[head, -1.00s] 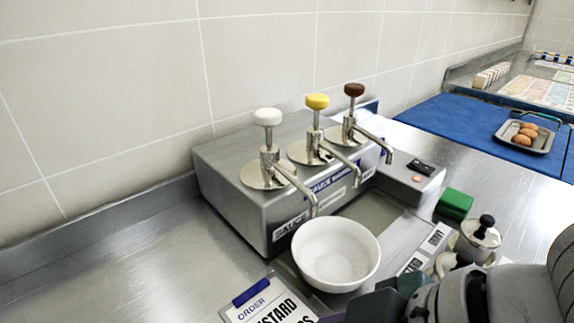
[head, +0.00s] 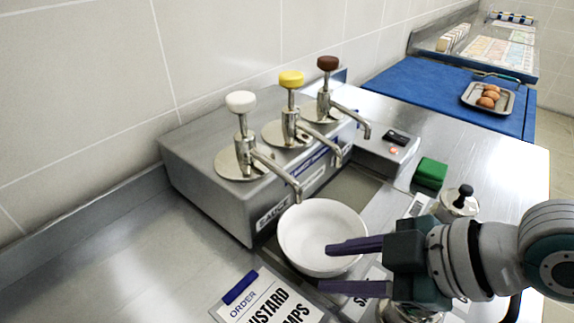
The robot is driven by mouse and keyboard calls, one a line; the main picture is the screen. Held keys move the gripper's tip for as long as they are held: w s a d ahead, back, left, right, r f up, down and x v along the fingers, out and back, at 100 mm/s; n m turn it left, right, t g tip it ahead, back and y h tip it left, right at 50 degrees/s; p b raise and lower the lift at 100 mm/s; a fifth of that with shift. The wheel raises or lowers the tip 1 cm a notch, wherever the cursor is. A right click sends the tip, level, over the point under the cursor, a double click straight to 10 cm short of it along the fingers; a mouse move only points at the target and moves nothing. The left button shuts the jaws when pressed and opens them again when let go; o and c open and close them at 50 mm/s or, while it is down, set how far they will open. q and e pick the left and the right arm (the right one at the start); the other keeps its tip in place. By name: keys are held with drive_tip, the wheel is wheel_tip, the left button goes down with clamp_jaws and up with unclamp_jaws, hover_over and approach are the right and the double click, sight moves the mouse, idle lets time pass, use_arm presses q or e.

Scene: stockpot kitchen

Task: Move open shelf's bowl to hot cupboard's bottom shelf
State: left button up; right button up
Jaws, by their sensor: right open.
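A white bowl (head: 302,222) stands upright and looks empty on the steel counter, in front of the sauce dispenser and below its white-knobbed spout. My right gripper (head: 336,268) comes in from the right with its two purple fingers apart. One finger overlaps the bowl's right side in the picture, and the other is nearer the camera, in front of the bowl. I cannot tell whether either finger touches the bowl. My left gripper is not in view. Neither the open shelf nor the hot cupboard can be made out.
The sauce dispenser (head: 215,201) has white, yellow and brown knobs. An order card (head: 262,303) lies left of my gripper. A green block (head: 431,172) and a lidded pot (head: 457,204) stand to the right. A tray of eggs (head: 503,103) sits on the blue surface. The left counter is clear.

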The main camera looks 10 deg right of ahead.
sight(320, 269)
drive_tip(key=x, duration=0.3)
drive_tip(key=shift+w+a+f+b, duration=0.2)
drive_tip(key=shift+a+f+b, duration=0.05)
drive_tip(key=shift+b, duration=0.05)
clamp_jaws()
idle(1.2)
